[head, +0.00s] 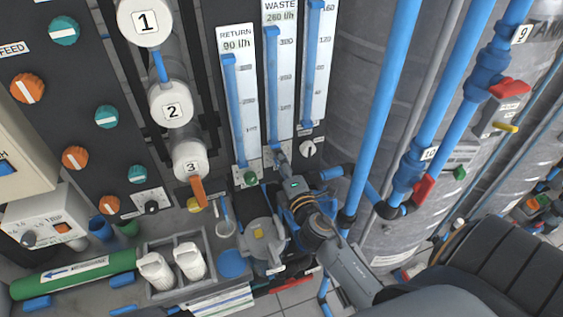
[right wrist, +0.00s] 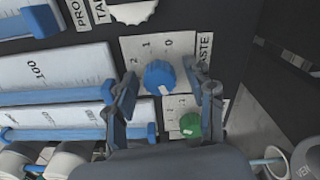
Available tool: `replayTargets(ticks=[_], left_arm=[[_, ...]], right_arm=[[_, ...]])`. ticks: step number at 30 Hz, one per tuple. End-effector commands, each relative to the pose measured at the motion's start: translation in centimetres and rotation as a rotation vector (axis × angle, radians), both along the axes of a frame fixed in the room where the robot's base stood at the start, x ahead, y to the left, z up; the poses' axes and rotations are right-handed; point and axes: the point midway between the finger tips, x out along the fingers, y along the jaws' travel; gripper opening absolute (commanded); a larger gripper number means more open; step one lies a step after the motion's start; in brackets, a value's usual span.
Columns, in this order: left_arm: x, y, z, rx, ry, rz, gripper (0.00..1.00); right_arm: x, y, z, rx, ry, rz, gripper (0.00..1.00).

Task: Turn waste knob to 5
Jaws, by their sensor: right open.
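The waste knob is the blue knob (right wrist: 160,78) in the right wrist view, on a light plate with the numbers 0, 1 and 2 and a partly covered label ending in "STE". My right gripper (right wrist: 162,72) is open, with one finger on each side of the knob; I cannot tell whether they touch it. In the head view my right gripper (head: 281,158) is at the foot of the waste flow meter (head: 279,75), labelled 260 l/h, and hides the blue knob. My left gripper is not in view.
A green knob (right wrist: 190,125) is close beside the blue one; it also shows under the return meter (head: 242,110) in the head view. A white knob (head: 308,148) is to the right. Blue vertical pipes (head: 385,100) and a grey tank (head: 345,60) stand right of the panel.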

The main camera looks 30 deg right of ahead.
Motion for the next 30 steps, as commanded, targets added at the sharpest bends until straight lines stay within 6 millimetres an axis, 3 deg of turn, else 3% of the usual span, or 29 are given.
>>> replayTargets(ticks=[5,16,30], left_arm=[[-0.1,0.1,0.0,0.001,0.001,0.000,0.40],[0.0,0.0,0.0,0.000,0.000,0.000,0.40],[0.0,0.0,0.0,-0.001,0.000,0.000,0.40]], right_arm=[[-1.2,0.3,-0.1,0.003,0.002,-0.001,0.54],[-6.6,1.6,-0.1,0.003,0.001,-0.001,0.54],[-7.3,1.8,0.0,0.000,0.000,0.000,0.54]])
